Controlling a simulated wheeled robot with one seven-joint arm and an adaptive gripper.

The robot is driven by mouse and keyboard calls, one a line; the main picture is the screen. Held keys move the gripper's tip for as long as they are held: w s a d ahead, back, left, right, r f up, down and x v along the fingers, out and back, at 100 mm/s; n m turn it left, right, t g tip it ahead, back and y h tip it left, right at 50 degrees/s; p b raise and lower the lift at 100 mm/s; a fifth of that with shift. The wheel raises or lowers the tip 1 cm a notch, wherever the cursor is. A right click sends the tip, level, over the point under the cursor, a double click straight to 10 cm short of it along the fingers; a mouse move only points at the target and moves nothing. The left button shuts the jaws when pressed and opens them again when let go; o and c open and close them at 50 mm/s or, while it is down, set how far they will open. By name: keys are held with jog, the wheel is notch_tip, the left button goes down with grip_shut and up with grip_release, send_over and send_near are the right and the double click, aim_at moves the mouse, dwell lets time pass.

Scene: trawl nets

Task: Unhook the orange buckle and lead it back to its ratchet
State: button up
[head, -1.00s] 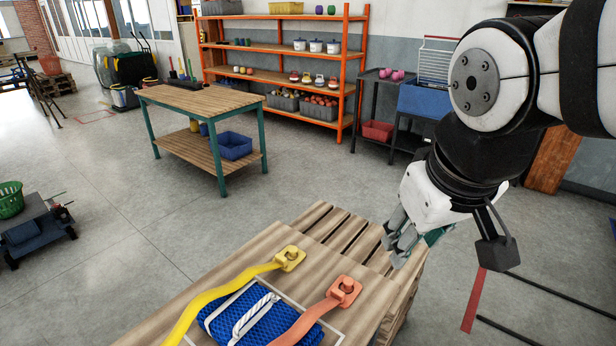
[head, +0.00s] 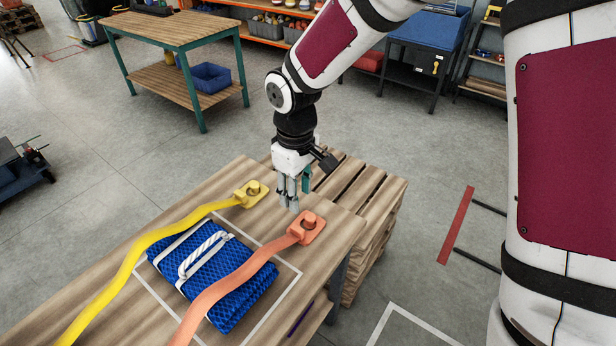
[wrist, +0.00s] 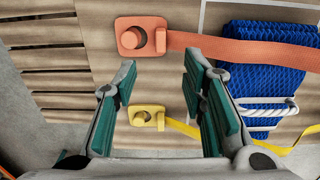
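The orange buckle (head: 306,228) sits around a round peg near the far end of the wooden table. Its orange strap (head: 235,278) runs over a blue folded net (head: 212,270) to the bottom of the head view, where its other end is out of sight. My gripper (head: 289,203) hangs fingers down above the table, just behind the orange buckle and right of the yellow one. The wrist view shows the fingers (wrist: 159,65) apart and empty, with the orange buckle (wrist: 140,37) ahead of them. No ratchet is seen.
A yellow buckle (head: 250,194) with a yellow strap (head: 135,256) lies left of the orange one. A white rope (head: 204,254) lies on the net. Wooden slats (head: 345,183) adjoin the table's far end.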

aim_at(301, 228)
notch_tip(301, 228, down, 14)
jog(key=shift+f, duration=0.1)
dwell(0.5)
grip_shut()
jog(key=shift+w+d, duration=0.25)
jog(key=shift+w, duration=0.15)
dwell(0.3)
jog(key=shift+r, duration=0.7)
dwell(0.5)
jog(key=shift+r+p, duration=1.25)
jog(key=shift+r, duration=1.2)
